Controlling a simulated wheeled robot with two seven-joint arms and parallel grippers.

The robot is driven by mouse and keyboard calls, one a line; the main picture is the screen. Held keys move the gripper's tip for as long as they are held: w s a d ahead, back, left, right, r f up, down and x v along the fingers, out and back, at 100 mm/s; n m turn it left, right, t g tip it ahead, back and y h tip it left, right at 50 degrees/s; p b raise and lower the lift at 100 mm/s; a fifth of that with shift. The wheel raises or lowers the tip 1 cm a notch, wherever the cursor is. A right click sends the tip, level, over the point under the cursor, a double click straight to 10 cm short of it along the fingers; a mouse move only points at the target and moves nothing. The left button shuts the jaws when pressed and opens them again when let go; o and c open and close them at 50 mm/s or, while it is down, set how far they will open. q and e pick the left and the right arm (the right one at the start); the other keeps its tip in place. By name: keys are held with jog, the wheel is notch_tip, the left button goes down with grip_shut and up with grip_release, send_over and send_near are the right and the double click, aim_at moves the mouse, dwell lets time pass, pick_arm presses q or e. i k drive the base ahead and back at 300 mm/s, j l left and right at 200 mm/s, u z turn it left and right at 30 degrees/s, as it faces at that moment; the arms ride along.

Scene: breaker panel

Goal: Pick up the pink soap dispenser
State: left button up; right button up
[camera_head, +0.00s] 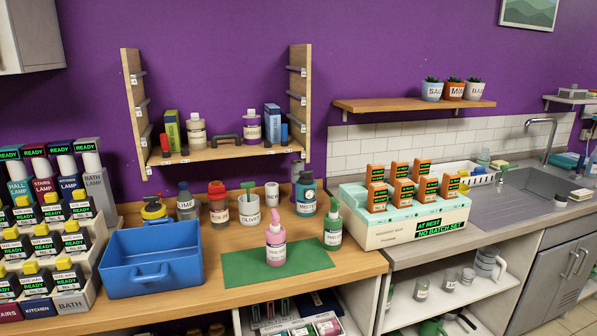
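The pink soap dispenser (275,243) stands upright near the front of the wooden counter, on a green mat (240,269). It has a pink pump top and a white label whose text is too small to read. Its whole front is visible and nothing touches it. Neither my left gripper nor my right gripper is in view.
A blue bin (152,281) stands left of the mat. A green pump bottle (333,226) stands close to the right, beside a white rack of orange blocks (411,230). Several jars and bottles line the back, including an OLIVES jar (249,209). The mat's left part is clear.

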aim_at(275, 240)
jog(key=i+l, duration=0.5)
jog(key=l, duration=0.2)
jog(key=i+l+u, duration=0.1)
jog(key=i+l, duration=0.4)
jog(key=l, duration=0.25)
